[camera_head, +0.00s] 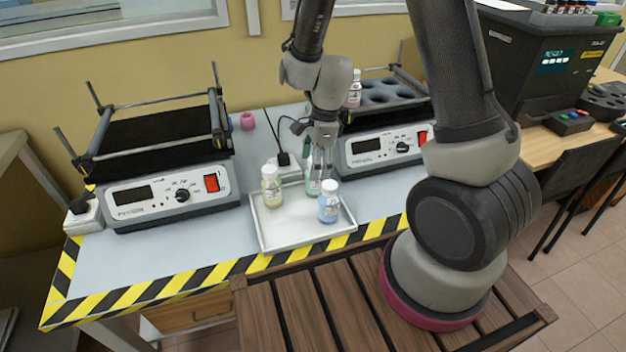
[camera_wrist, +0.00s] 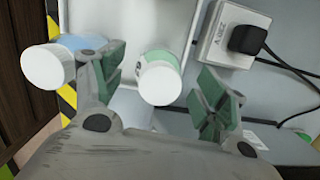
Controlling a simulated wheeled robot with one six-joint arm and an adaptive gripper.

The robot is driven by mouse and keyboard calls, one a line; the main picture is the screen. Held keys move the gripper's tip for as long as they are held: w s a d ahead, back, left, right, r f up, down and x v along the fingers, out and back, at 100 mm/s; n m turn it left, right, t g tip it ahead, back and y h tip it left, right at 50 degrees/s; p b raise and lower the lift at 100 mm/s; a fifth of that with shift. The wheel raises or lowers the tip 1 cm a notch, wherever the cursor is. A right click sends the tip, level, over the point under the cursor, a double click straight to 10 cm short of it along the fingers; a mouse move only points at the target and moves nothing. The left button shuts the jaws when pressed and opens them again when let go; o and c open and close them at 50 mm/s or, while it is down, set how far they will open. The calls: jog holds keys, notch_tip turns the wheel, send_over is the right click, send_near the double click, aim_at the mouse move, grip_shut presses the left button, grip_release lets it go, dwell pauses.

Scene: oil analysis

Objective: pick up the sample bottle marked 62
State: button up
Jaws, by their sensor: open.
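Three white-capped sample bottles stand on a white tray (camera_head: 280,236): a yellow one (camera_head: 271,190), a blue one (camera_head: 328,207) and a green one (camera_head: 310,184). In the wrist view the green bottle's cap (camera_wrist: 160,82) shows between the spread green-padded fingers of my gripper (camera_wrist: 163,88), with a gap on each side. The blue bottle's cap (camera_wrist: 47,67) is just outside the left finger. The yellow bottle is not seen there.
A left shaker (camera_head: 160,195) and a right shaker (camera_head: 385,148) flank the tray. Another bottle (camera_head: 354,92) sits on the right one. A power socket with a black plug (camera_wrist: 232,38) is close to the right finger. The table front has a striped edge (camera_head: 190,283).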

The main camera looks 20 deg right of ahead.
jog(key=f, duration=0.4)
jog(key=shift+a, duration=0.4)
jog(key=c, duration=1.2)
